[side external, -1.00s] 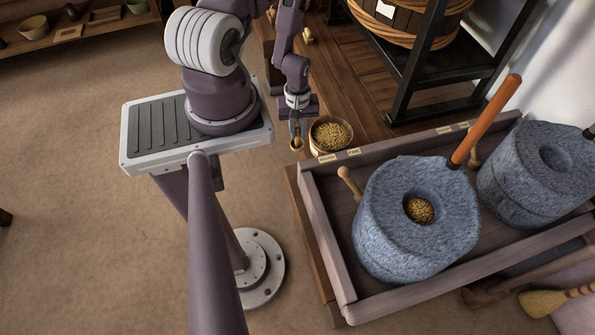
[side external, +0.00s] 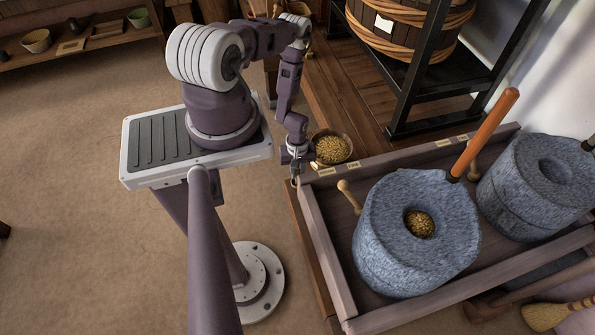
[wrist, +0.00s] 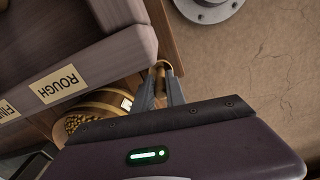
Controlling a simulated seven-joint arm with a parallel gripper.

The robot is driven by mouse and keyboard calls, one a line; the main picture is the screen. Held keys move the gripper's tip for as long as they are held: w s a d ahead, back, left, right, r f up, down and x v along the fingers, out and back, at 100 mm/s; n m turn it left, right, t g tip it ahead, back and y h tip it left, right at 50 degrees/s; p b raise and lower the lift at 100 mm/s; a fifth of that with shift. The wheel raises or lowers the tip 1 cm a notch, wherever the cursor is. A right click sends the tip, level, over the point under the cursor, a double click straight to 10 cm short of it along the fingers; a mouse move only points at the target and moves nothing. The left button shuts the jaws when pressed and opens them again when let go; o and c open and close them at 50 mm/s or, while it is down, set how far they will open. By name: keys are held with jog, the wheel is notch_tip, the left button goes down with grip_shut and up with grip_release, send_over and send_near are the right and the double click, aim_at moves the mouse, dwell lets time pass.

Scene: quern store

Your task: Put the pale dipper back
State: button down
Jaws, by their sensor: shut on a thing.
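Whether the dipper touches the tray cannot be told. A wooden bowl of grain (side external: 332,149) stands just right of my gripper; it also shows in the wrist view (wrist: 85,118).
The tray holds two blue-grey stone querns; the nearer one (side external: 385,245) has grain in its hole and an orange handle (side external: 487,130). Labels, including ROUGH (wrist: 58,84), sit on the tray edge. A black rack (side external: 400,95) with a tub (side external: 392,40) stands behind.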

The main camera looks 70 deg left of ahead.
jog(key=c, duration=1.4)
grip_release()
jog(key=shift+o, duration=0.2)
